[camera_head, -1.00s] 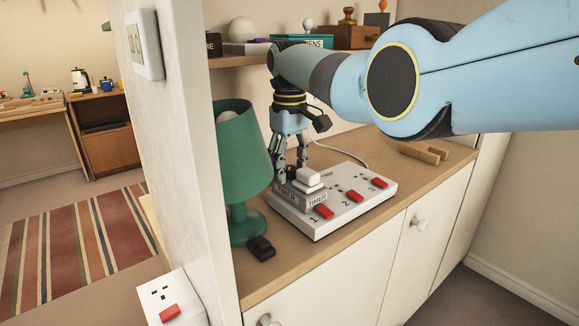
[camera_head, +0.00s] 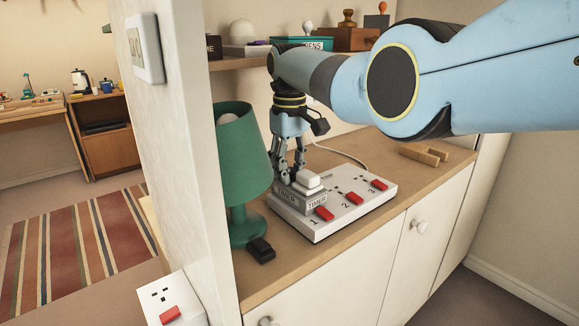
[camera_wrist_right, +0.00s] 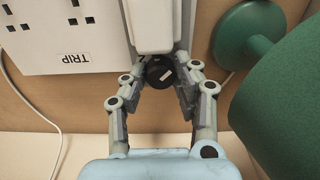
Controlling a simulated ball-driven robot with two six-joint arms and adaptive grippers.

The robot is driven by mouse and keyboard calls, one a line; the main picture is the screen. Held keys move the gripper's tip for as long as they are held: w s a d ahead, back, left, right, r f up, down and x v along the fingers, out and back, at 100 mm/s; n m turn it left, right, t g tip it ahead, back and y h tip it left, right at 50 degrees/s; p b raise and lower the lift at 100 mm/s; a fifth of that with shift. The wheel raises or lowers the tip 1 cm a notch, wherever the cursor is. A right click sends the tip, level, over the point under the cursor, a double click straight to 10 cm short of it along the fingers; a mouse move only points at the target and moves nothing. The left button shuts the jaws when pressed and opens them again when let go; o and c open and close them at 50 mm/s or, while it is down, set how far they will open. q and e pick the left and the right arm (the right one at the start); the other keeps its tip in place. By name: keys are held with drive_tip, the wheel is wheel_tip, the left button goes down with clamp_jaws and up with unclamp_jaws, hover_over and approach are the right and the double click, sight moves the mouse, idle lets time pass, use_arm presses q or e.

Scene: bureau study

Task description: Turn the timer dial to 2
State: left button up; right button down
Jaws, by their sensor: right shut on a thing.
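The grey timer (camera_head: 287,200), labelled TIMER, sits on the left end of the white power strip (camera_head: 352,205). Its dial (camera_wrist_right: 158,72) shows in the right wrist view as a small round black knob with a slanted white mark. The numbers around the dial are too small or hidden to read. My right gripper (camera_head: 288,175) points down behind the timer in the head view. In the right wrist view the right gripper (camera_wrist_right: 157,80) has its fingers on both sides of the dial, shut on it. My left gripper is out of view.
A green lamp (camera_head: 243,155) stands close to the left of the right gripper. A black switch (camera_head: 261,249) lies by its base. Wooden blocks (camera_head: 423,154) lie behind the strip to the right. A shelf (camera_head: 240,62) runs above. The front right counter is clear.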

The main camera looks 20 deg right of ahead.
drive_tip(key=m+p, duration=0.1)
drive_tip(key=m, duration=0.2)
drive_tip(key=shift+r+m, duration=0.1)
drive_tip(key=shift+m, duration=0.2)
drive_tip(key=shift+m+p, duration=0.55)
drive_tip(key=shift+m, duration=1.95)
drive_tip(key=c, duration=1)
unclamp_jaws()
